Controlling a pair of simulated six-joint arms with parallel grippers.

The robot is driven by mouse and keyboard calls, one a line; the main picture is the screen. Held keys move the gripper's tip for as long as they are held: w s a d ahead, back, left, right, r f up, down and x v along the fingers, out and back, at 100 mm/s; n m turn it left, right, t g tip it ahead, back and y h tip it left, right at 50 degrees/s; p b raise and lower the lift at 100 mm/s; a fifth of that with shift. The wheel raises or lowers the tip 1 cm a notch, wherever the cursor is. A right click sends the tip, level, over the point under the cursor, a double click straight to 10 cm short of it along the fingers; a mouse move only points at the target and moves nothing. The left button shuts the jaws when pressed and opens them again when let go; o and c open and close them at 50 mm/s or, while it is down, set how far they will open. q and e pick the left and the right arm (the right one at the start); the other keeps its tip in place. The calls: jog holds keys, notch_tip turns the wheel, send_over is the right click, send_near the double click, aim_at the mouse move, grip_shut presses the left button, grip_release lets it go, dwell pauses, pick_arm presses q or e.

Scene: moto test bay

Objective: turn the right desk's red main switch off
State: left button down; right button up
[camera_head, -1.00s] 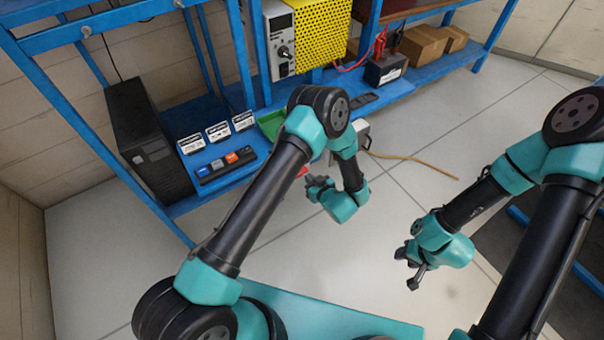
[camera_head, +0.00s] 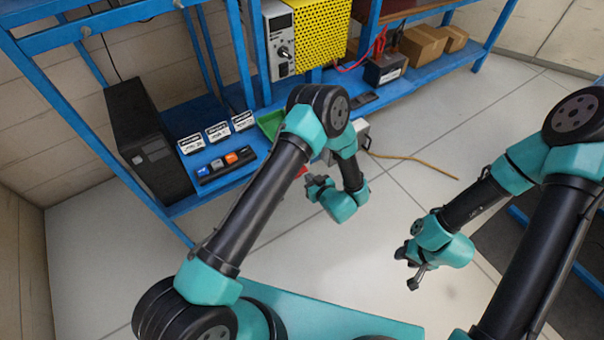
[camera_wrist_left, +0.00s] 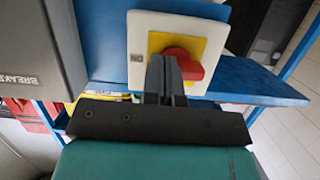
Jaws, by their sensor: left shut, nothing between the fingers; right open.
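The red main switch (camera_wrist_left: 190,66) is a rotary knob on a yellow plate (camera_wrist_left: 155,43) in a white housing (camera_wrist_left: 135,24), seen close up in the left wrist view. A small dark marking sits at the plate's left. My left gripper (camera_wrist_left: 165,62) is shut and empty, its fingertips in front of the knob's left part, partly covering it. Whether they touch it I cannot tell. In the head view my left gripper (camera_head: 312,183) is low beside the bench, with a sliver of red (camera_head: 303,171) near it. My right gripper (camera_head: 410,268) is open and empty over the floor.
The blue bench (camera_head: 225,178) carries a black tower (camera_head: 150,140), a button strip (camera_head: 225,166), white label cards (camera_head: 217,132) and a green tray (camera_head: 270,122). A yellow perforated unit (camera_head: 320,30) stands behind. A tan cable (camera_head: 420,160) lies on the otherwise clear floor.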

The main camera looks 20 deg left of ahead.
pick_arm(q)
jog(key=shift+n+y, duration=0.3)
jog(key=shift+n, duration=0.1)
jog(key=shift+w+a+r, duration=0.3)
jog(key=shift+w+r, duration=0.1)
jog(key=shift+r, duration=0.25)
jog(key=shift+w+a+r, duration=0.3)
jog(key=shift+w+r, duration=0.15)
jog(key=shift+r, duration=0.25)
jog(key=shift+w+a+r, duration=0.3)
jog(key=shift+w+r, duration=0.1)
jog(key=shift+r, duration=0.25)
jog(key=shift+s, duration=0.1)
jog(key=shift+s+a+r, duration=0.1)
jog(key=shift+a+r, duration=0.1)
jog(key=shift+s+a+r+t, duration=0.15)
jog(key=shift+s+a+t, duration=0.15)
jog(key=shift+s+a, duration=0.15)
jog(key=shift+w+d, duration=0.35)
dwell(0.7)
jog(key=shift+d, duration=0.1)
jog(key=f+v, duration=0.1)
jog(key=v, duration=0.6)
jog(key=shift+s+d+f, duration=0.25)
jog(key=shift+s+f, duration=0.3)
jog(key=shift+f, duration=0.15)
